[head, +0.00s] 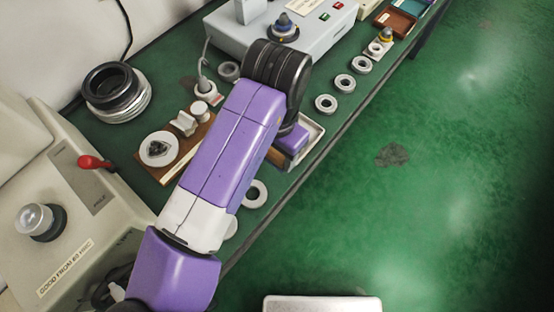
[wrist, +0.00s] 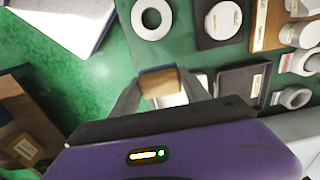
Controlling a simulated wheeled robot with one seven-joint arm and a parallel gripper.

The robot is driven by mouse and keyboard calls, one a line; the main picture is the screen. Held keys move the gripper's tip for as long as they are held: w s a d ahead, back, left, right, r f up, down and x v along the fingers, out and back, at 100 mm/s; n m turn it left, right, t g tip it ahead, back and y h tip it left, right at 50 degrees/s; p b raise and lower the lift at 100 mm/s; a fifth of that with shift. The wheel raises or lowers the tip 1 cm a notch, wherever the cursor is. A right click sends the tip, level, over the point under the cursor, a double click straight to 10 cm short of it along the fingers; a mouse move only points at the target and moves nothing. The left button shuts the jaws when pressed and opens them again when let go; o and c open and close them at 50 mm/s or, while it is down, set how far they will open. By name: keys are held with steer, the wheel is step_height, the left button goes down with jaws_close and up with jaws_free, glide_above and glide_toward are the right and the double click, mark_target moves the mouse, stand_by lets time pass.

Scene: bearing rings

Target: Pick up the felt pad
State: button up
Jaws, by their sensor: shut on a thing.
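In the wrist view my gripper (wrist: 161,88) has its two grey fingers closed on the sides of a small tan-brown block-like piece, which I take to be the felt pad (wrist: 160,83). It has a darker upper edge. A white surface shows just below and beside it, between the fingers; I cannot tell whether the pad touches it. A pale tray (head: 314,134) shows partly beside the arm's end.
White rings (head: 326,104) lie along the bench's front edge. A wooden board (head: 157,170) with pale parts lies left of my arm. A grey control box (head: 315,30) stands behind.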

mark_target(277, 153)
step_height(277, 153, up, 13)
stand_by(0.3)
